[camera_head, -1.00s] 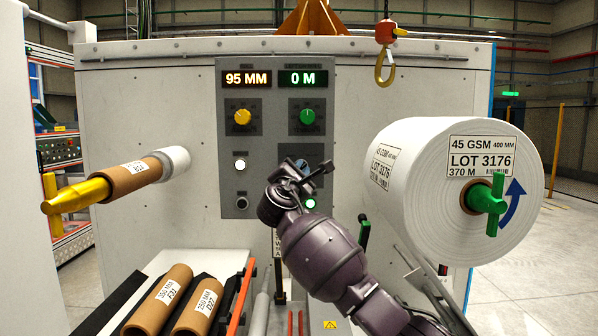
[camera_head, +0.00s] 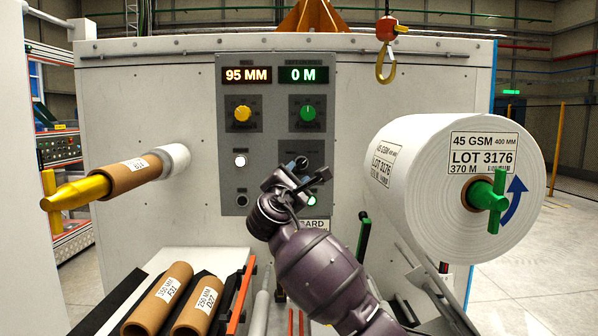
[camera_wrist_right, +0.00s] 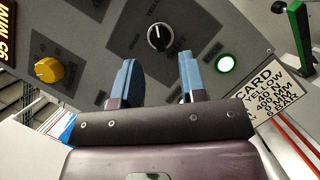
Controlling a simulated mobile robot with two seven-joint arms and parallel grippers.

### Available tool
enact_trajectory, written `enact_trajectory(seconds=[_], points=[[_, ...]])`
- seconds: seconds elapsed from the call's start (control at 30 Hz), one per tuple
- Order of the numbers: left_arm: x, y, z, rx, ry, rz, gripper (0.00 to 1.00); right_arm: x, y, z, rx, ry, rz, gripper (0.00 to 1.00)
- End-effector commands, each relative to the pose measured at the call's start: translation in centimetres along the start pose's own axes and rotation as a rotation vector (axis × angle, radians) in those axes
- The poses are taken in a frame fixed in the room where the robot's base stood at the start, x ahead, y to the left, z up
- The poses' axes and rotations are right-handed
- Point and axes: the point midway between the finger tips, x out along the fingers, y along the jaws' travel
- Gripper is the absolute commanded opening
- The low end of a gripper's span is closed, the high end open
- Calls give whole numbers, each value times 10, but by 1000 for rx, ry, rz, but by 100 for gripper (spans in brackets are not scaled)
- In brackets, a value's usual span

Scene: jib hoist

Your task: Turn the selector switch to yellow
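The selector switch is a round black knob (camera_wrist_right: 158,38) with a white pointer line, on a dark plate in the right wrist view. Small labels surround it; one at the upper edge seems to read YELLOW. The pointer's exact setting is hard to tell. In the head view only the top of the switch (camera_head: 302,160) shows behind my right gripper (camera_head: 311,178). In the wrist view my right gripper (camera_wrist_right: 158,72) is open, with its blue-padded fingers apart and nothing between them. The knob lies beyond the fingertips, in line with the gap. My left gripper is not in view.
The grey panel has a yellow knob (camera_head: 242,114), a green knob (camera_head: 307,113), a white lamp (camera_head: 240,160) and a green-lit button (camera_wrist_right: 225,63). A printed card (camera_wrist_right: 270,100) is below the switch. A large white roll (camera_head: 420,190) stands right; a hook (camera_head: 385,62) hangs above.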

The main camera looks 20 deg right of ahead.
Motion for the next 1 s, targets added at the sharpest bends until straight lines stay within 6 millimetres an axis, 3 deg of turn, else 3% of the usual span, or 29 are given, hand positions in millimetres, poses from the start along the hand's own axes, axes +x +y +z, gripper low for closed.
enact_trajectory(seconds=[0.1, 0.33, 0.8, 1.0], points=[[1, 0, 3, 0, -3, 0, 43, -21, -2, 0, 2, 0, -1, 39], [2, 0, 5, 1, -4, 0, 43, -46, -1, 1, 1, -2, -1, 39], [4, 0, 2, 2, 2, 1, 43, -50, -1, 2, 11, -3, -2, 39], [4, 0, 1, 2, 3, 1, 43, -50, 9, -4, 204, 40, 56, 39]])
